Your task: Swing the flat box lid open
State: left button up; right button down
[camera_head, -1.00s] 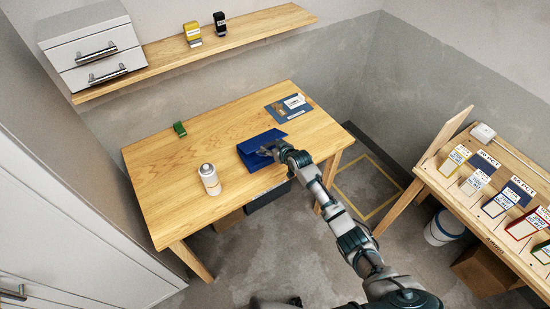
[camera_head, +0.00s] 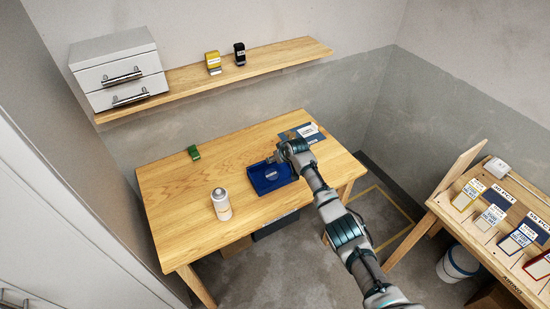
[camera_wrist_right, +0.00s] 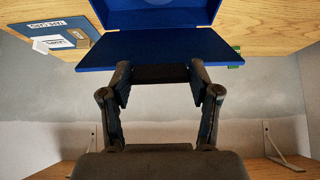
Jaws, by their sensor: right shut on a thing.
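The flat blue box (camera_head: 258,186) is on the wooden table, with its lid swung up and its inside showing in the head view. A small pale thing, too small to identify, shows inside it. In the wrist view the blue lid (camera_wrist_right: 160,47) stretches across, with the box body (camera_wrist_right: 155,17) above it. My right gripper (camera_head: 274,158) is at the lid's free edge, beyond the box's opening. In the wrist view its fingers (camera_wrist_right: 160,74) meet the lid edge and are shut on it. My left gripper is in neither view.
A small green object (camera_head: 194,152) lies near the back edge. A blue sheet with cards (camera_head: 303,133) lies behind the gripper. The table's left part is mostly clear.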

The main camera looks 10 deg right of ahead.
jog(key=shift+w+d+f, duration=0.2)
jog(key=shift+w+f, duration=0.05)
jog(key=shift+w, duration=0.05)
jog(key=shift+s+a+r, duration=0.1)
jog(key=shift+a+r, duration=0.05)
jog(key=shift+a, duration=0.3)
jog(key=c, duration=0.7)
grip_release()
jog(key=o, duration=0.5)
jog(key=shift+d, duration=0.25)
jog(key=shift+c, duration=0.2)
jog(key=shift+d, duration=0.1)
